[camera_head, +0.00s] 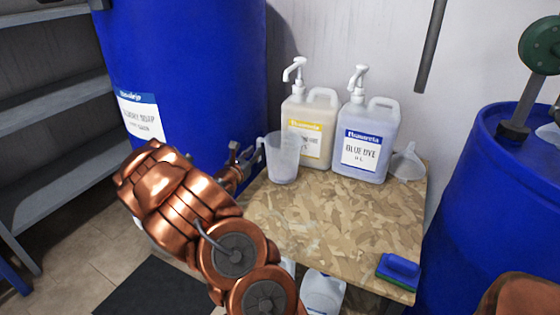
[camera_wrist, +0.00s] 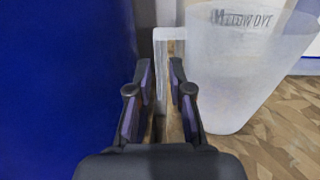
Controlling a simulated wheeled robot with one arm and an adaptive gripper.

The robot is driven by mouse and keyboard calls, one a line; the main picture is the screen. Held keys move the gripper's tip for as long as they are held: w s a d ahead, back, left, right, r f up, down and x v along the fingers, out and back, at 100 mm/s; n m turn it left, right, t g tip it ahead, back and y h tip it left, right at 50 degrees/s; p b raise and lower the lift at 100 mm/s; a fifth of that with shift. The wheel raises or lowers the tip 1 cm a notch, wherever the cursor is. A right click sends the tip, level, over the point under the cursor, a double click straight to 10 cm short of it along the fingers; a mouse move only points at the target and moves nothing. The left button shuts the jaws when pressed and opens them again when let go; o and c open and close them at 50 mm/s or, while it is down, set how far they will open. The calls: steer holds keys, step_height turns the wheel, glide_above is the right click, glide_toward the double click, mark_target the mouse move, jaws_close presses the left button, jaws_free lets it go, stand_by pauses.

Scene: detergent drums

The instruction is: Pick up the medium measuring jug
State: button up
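A translucent measuring jug (camera_head: 283,162) stands upright at the left back of the wooden table, its handle towards the left. It is the only jug I can make out. In the wrist view the jug (camera_wrist: 235,85) fills the right side, with its pale handle (camera_wrist: 161,70) in the middle. My gripper (camera_head: 240,165) is at the jug's left side. In the wrist view my gripper (camera_wrist: 160,78) is open, one finger on each side of the handle. A gap shows between the fingers and the handle. The handle's lower end is partly hidden.
A large blue drum (camera_head: 190,70) stands close on the left. Another blue drum (camera_head: 490,210) is at right.

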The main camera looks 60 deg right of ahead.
mark_target(258, 146)
steer(key=shift+w+d, duration=0.2)
steer(key=shift+d, duration=0.95)
steer(key=shift+w+d, duration=0.15)
steer(key=shift+d, duration=1)
steer(key=shift+c, duration=0.3)
jaws_close()
